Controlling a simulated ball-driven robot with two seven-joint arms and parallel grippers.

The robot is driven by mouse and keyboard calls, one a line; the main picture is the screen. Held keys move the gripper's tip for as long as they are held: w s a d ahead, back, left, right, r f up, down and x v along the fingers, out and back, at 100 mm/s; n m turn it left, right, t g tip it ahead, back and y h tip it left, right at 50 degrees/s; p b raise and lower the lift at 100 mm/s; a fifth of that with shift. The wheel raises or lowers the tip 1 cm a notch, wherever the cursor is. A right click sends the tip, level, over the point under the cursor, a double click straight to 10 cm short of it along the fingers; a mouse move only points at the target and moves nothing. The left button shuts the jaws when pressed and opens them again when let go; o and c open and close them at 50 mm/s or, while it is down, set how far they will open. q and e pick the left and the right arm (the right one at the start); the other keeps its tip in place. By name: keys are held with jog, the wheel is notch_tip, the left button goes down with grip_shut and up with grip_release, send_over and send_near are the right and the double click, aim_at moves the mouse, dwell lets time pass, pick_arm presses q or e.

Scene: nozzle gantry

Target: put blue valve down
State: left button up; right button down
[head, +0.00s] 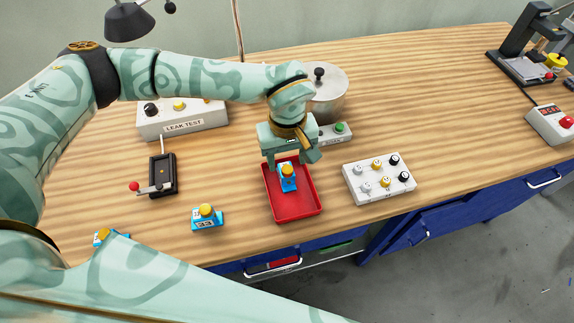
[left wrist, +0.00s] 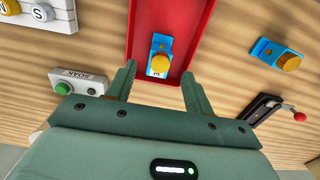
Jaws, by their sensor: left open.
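A blue valve (head: 288,182) with a yellow knob sits in the red tray (head: 295,208) in the head view. My left gripper (head: 287,160) is directly above it, pointing down, with its fingers apart. In the left wrist view the valve (left wrist: 160,58) lies between the two spread fingers, with a gap on each side. It appears to rest on the floor of the red tray (left wrist: 180,14). My right gripper is not in view.
Another blue valve (head: 207,218) stands left of the tray, and one more (head: 106,236) is partly hidden by my arm. A white box with knobs (head: 379,180) is to the right.

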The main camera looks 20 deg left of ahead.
aim_at(287, 168)
pick_arm(q)
notch_tip(287, 168, up, 7)
jog(key=shift+p, duration=0.3)
dwell(0.7)
dwell(0.5)
